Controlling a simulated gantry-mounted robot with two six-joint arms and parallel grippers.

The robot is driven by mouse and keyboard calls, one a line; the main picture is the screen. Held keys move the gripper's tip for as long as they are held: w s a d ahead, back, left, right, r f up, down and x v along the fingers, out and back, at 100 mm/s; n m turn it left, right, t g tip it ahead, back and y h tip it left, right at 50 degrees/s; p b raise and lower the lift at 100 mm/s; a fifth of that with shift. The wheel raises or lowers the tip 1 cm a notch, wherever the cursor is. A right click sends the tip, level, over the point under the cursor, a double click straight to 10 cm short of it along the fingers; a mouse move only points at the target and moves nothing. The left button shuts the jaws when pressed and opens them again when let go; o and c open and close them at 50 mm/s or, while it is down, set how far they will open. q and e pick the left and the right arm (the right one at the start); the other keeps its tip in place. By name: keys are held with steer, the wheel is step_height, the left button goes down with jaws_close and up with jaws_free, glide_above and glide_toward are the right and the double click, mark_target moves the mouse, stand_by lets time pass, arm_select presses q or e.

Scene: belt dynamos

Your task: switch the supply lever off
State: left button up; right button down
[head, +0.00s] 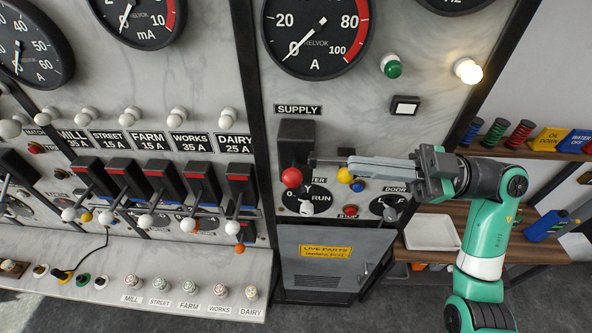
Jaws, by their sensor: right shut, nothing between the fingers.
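The supply lever has a red ball knob (291,177) in front of the lower part of its black housing (296,138), under the SUPPLY label (298,110). My right gripper (318,162) comes in from the right, its fingers shut and empty. Its fingertips are at the right side of the lever, just above and right of the red knob. I cannot tell whether they touch the lever. My left gripper is not in view.
A yellow knob (344,175) and a rotary switch (305,206) sit close below the fingers. A row of feeder levers with white knobs (147,221) lies to the left. A lit lamp (467,70) and a green lamp (391,66) are above my arm. A white tray (432,232) is at right.

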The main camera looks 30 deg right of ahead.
mark_target(294, 171)
steer(key=shift+a, duration=0.1)
steer(key=p+x, duration=0.3)
steer(key=x, duration=0.7)
steer(key=f, duration=0.2)
steer(key=d+f, duration=0.1)
steer(key=shift+w+d+f+b, duration=0.1)
steer(key=shift+w+f+b, duration=0.2)
steer(key=shift+f, duration=0.1)
